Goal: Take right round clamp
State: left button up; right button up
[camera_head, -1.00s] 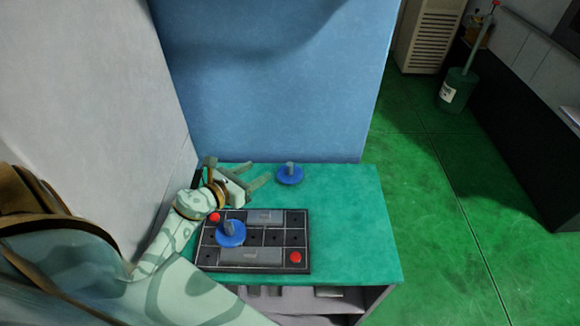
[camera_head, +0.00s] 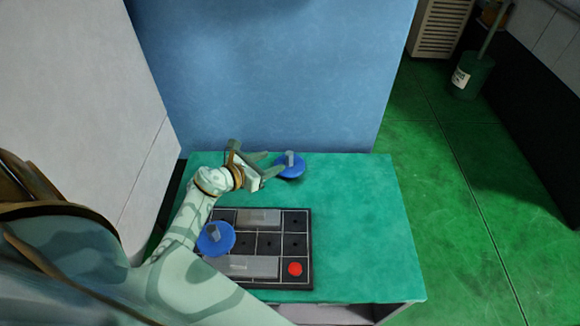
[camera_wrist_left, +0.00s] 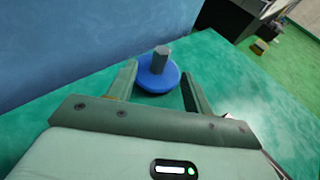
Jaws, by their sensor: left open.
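The right round clamp (camera_head: 291,169) is a blue disc with a grey upright stem, standing on the green table top near its back edge. It also shows in the left wrist view (camera_wrist_left: 159,80), ahead of and between the fingers. My left gripper (camera_head: 275,166) is open, its fingertips pointing right at the clamp and close beside it. I cannot tell whether they touch it. A second blue round clamp (camera_head: 215,239) sits at the left of the black gridded tray (camera_head: 312,250). My right gripper is not in view.
The tray holds grey blocks (camera_head: 258,217) and a red round piece (camera_head: 295,269). A blue wall (camera_head: 270,80) rises behind the table and a grey panel (camera_head: 90,100) stands at left. The table's right side (camera_head: 360,220) is clear.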

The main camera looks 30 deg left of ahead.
aim_at(293, 153)
pick_arm(q)
jog(key=b+x, duration=0.2)
jog(key=x, duration=0.3)
jog(key=shift+w+f, duration=0.15)
jog(key=shift+f, duration=0.05)
jog(key=b+x, duration=0.3)
jog(key=x, duration=0.1)
jog(key=shift+w+d+f, duration=0.15)
jog(key=shift+w, duration=0.35)
grip_shut()
